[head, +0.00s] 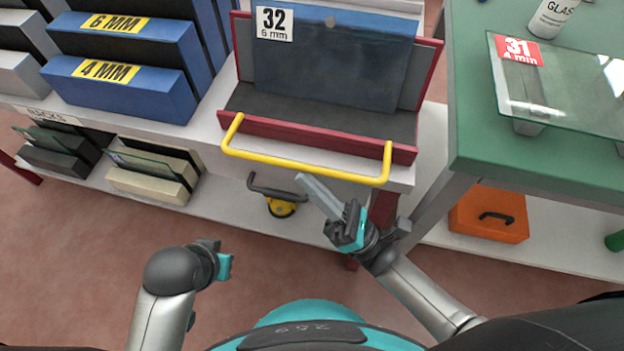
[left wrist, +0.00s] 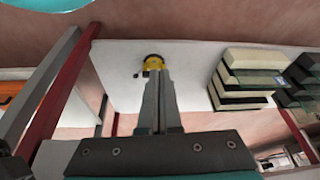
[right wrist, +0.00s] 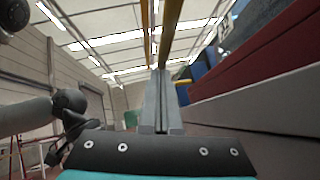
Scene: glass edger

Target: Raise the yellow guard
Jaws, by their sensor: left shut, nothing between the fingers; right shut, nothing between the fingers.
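The yellow guard (head: 305,168) is a U-shaped bar across the front of the red-edged rack that holds a dark glass pane (head: 335,65) labelled 32. In the right wrist view its yellow bars (right wrist: 171,22) rise beyond my fingertips. My right gripper (head: 305,182) is shut and empty, with its fingertips just below the bar's middle in the head view; whether they touch it I cannot tell. It also shows in the right wrist view (right wrist: 161,75). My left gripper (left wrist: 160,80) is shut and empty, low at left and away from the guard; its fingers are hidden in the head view.
A black-handled yellow suction cup (head: 280,207) sits on the lower shelf, near pale blocks (head: 150,180). Blue racks (head: 120,90) stand at left. A green table (head: 475,140) with a glass sheet (head: 565,95) is at right, above an orange case (head: 488,214).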

